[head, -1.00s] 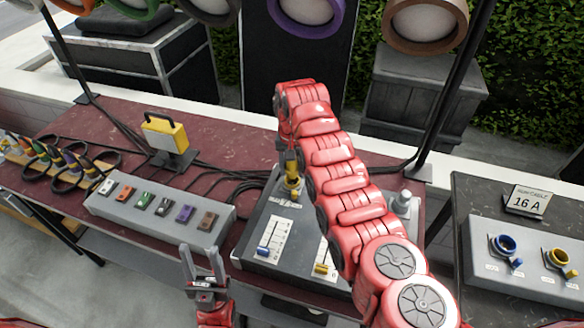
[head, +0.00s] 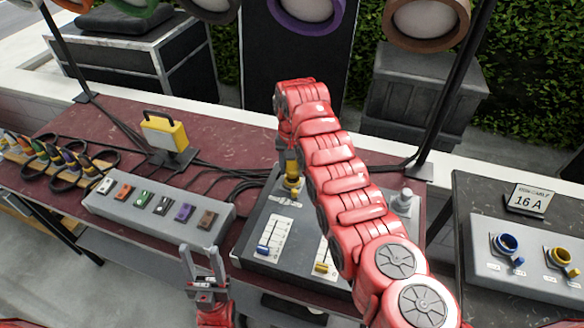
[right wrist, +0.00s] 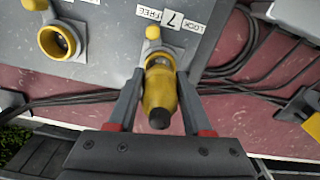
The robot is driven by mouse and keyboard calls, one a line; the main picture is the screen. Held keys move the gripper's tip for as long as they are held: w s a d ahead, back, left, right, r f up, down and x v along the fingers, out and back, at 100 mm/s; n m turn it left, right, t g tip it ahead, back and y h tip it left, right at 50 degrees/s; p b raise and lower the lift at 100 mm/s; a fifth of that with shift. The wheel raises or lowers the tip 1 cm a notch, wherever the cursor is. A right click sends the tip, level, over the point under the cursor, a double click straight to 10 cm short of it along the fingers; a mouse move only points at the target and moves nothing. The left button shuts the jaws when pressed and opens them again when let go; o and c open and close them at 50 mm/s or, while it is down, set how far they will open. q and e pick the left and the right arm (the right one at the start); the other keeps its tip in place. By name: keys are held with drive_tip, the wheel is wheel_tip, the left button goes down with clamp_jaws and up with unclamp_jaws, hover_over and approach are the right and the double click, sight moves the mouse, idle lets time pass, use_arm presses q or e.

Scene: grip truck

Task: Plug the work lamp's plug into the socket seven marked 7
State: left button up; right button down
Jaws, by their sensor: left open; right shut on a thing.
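The yellow plug (right wrist: 160,88) with a dark tail end is between the fingers of my right gripper (right wrist: 158,100), which is shut on it. Its front end meets the socket seven (right wrist: 158,58) beside the label 7 (right wrist: 171,18); the plug covers most of that socket, so I cannot tell how deep it sits. In the head view the yellow plug (head: 291,178) is at the back of the grey box (head: 262,222), under my right wrist. The yellow work lamp (head: 166,133) stands on the table to the left. My left gripper (head: 202,258) is open and empty at the table's front.
Another yellow socket (right wrist: 58,40) is beside socket seven. A grey strip with coloured switches (head: 155,205) lies left of the box. Black cables (head: 225,175) run behind it. A second panel with blue and yellow sockets (head: 530,255) is at right.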

drive_tip(key=shift+f+b, duration=0.1)
drive_tip(key=shift+b, duration=0.25)
drive_tip(key=shift+f+b, duration=0.5)
drive_tip(key=shift+f, duration=0.45)
idle(0.7)
drive_tip(key=shift+r, duration=0.1)
drive_tip(key=shift+r, duration=1.95)
drive_tip(key=shift+f+b, duration=0.3)
drive_tip(key=shift+b, duration=0.15)
drive_tip(key=shift+f+b, duration=0.35)
drive_tip(key=shift+f, duration=0.15)
